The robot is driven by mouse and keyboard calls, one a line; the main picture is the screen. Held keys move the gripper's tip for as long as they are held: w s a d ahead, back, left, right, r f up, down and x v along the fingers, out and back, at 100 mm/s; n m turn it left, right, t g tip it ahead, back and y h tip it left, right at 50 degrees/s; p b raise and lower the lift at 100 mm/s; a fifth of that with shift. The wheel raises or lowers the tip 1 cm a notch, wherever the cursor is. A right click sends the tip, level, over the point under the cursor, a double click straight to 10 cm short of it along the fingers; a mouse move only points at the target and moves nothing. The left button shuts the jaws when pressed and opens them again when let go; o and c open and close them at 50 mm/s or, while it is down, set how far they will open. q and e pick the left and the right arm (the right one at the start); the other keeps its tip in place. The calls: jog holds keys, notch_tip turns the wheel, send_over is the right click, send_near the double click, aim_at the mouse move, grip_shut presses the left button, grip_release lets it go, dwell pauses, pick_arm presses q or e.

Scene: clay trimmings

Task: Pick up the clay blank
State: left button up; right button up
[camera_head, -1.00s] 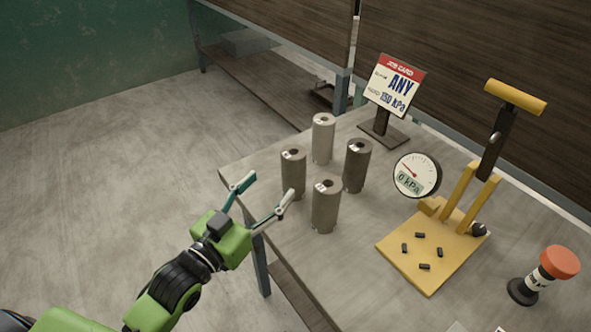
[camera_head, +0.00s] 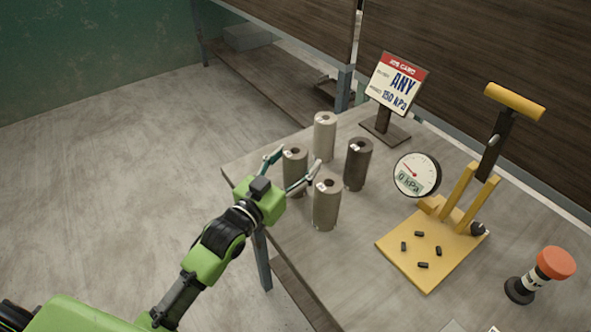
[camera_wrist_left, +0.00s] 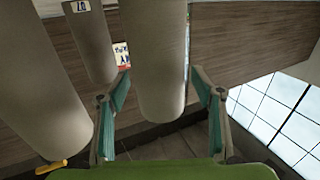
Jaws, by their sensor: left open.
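Several grey clay blanks, upright cylinders with a dark hole in the top, stand on the table: a left one (camera_head: 294,153), a pale back one (camera_head: 324,136), a darker right one (camera_head: 357,165) and a front one (camera_head: 326,208). My left gripper (camera_head: 298,159) is open at the left blank, one finger on each side of it. The gripper hides part of that blank. In the left wrist view, a blank (camera_wrist_left: 153,60) stands between the open fingers (camera_wrist_left: 160,78), with no clear contact. Two other blanks (camera_wrist_left: 38,85) (camera_wrist_left: 92,42) show at the left there.
A job card (camera_head: 397,82) reading ANY and 150 kPa stands behind the blanks. A yellow lever press (camera_head: 420,268) with a gauge (camera_head: 416,175) reading 0 kPa is to the right. A red-topped button (camera_head: 556,263) stands at the far right. The table's (camera_head: 290,238) left front corner is bare.

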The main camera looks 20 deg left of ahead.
pick_arm(q)
jog(key=c, duration=1.6)
jog(key=shift+r, duration=0.1)
jog(key=shift+c, duration=0.7)
jog(key=shift+r, duration=0.1)
